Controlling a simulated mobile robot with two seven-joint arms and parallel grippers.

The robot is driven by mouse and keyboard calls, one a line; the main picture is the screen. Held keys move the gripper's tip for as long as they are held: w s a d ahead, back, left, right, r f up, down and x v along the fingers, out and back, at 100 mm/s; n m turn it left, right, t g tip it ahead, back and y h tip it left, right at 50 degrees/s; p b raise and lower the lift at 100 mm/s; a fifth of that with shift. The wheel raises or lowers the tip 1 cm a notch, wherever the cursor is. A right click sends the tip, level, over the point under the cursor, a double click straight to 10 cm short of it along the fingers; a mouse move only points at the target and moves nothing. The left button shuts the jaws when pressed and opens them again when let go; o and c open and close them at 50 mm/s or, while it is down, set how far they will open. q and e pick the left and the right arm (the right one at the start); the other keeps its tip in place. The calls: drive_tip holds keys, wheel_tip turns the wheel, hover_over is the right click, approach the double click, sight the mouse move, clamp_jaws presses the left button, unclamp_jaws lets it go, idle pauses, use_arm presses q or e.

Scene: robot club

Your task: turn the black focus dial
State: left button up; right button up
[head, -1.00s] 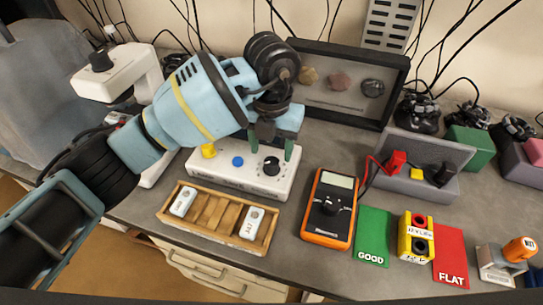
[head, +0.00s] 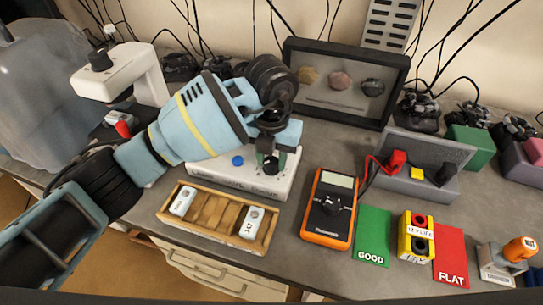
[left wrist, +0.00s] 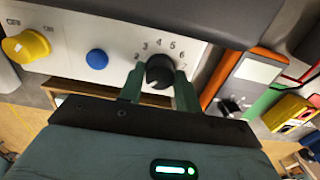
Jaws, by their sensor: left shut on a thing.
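The black focus dial (head: 271,166) is on the front right of a white control box (head: 222,177). In the left wrist view the dial (left wrist: 160,72) has a numbered scale around it, with 2 to 7 readable. My left gripper (head: 268,160) reaches down over the box from above. In the left wrist view its two green fingers (left wrist: 160,80) stand on either side of the dial and are shut on it. The dial's pointer mark is too small to read. My right gripper is not in view.
The box also has a blue button (head: 237,160) and a yellow knob (left wrist: 26,46). An orange multimeter (head: 328,208) stands to the right. A framed display (head: 346,112) is behind.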

use_arm(q)
drive_tip(key=shift+m, duration=0.3)
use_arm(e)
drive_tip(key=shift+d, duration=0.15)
use_arm(q)
drive_tip(key=m, duration=0.2)
drive_tip(key=shift+a+m, duration=0.1)
drive_tip(key=shift+m, duration=0.3)
drive_tip(key=m, duration=0.4)
drive_tip(key=shift+m, duration=0.3)
drive_tip(key=m+b, duration=0.1)
drive_tip(key=m, duration=0.5)
drive_tip(key=shift+f, duration=0.1)
drive_tip(key=shift+m+b, duration=0.4)
drive_tip(key=shift+m, duration=1.4)
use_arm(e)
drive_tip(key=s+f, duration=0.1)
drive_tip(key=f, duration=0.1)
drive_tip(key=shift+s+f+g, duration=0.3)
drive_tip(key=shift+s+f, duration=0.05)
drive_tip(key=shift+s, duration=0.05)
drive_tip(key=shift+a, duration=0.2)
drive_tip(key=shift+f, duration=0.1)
use_arm(q)
drive_tip(key=o, duration=1)
drive_tip(key=shift+c, duration=0.2)
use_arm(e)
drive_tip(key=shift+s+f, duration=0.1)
